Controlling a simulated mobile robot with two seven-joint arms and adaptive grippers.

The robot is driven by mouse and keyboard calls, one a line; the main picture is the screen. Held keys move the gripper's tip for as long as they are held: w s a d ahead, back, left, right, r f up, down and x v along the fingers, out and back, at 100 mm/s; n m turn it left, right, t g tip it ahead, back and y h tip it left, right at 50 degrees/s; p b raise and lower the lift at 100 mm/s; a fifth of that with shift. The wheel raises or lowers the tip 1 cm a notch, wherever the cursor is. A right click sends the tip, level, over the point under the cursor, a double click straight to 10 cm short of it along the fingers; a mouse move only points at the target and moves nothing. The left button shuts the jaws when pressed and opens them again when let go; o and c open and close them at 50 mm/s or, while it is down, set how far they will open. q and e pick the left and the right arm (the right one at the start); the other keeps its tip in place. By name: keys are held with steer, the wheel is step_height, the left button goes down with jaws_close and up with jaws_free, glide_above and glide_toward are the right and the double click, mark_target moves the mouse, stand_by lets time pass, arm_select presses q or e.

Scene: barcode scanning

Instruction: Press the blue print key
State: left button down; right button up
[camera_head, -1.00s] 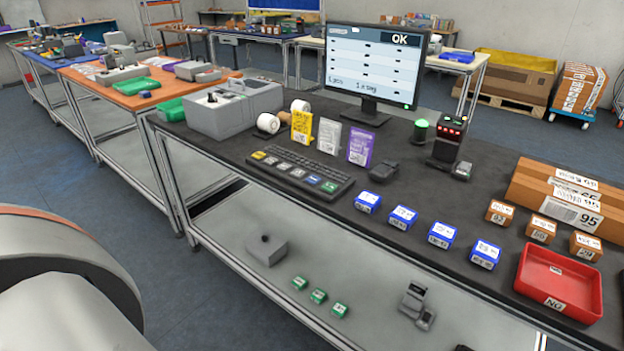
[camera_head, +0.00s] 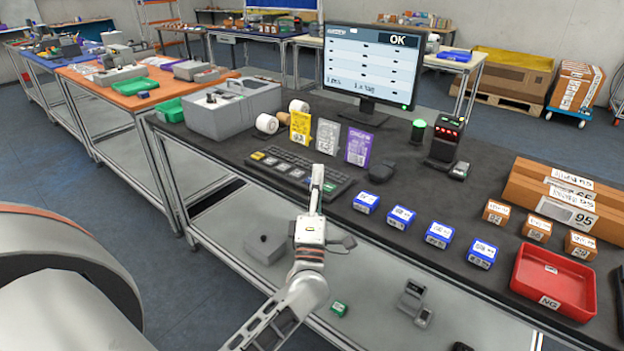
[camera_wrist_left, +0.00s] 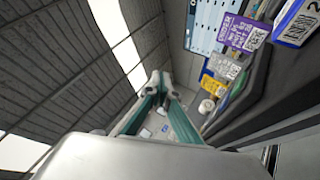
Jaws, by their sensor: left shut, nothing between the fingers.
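The dark keyboard (camera_head: 337,185) lies near the table's front edge, with a yellow key (camera_head: 257,156) and pale keys (camera_head: 283,167) along its front row. My left gripper (camera_head: 317,172) is shut and empty, with its fingers pointing up and away in the head view, in front of the keyboard's right part. It covers the spot where the blue print key shows in the earlier frame, so that key is hidden. I cannot tell whether the fingers touch the keyboard. The left wrist view shows the closed fingers (camera_wrist_left: 161,84) with no key clearly visible. My right gripper is not in view.
Yellow, grey and purple cards (camera_head: 359,145) stand behind the keyboard, before the monitor (camera_head: 373,65). A mouse (camera_head: 381,172) and several blue boxes (camera_head: 401,217) are to its right. A red tray (camera_head: 553,281) sits at the right front.

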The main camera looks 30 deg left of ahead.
arm_select(q)
steer(key=w+a+r+n+g+y, duration=0.1)
steer(key=a+r+n+g+y, duration=0.25)
steer(key=a+n+g, duration=0.7)
steer(key=w+a+r+n+g+y, duration=0.1)
steer(key=a+r+n+g+y, duration=0.4)
steer(key=n, duration=1)
steer(key=w+d+f+n+g+h, duration=0.1)
steer(key=w+d+f+n+h, duration=0.1)
steer(key=w+d+n+h, duration=0.1)
steer(key=w+d+f+n+g+h+p, duration=0.1)
steer(key=w+d+f+n+g+h, duration=0.1)
steer(key=d+n+h, duration=0.3)
steer(key=w+n+h, duration=0.1)
steer(key=h, duration=0.2)
steer(key=shift+w+d+f, duration=0.3)
steer(key=shift+d+f, duration=0.05)
steer(key=shift+f, duration=0.05)
steer(key=shift+f, duration=0.1)
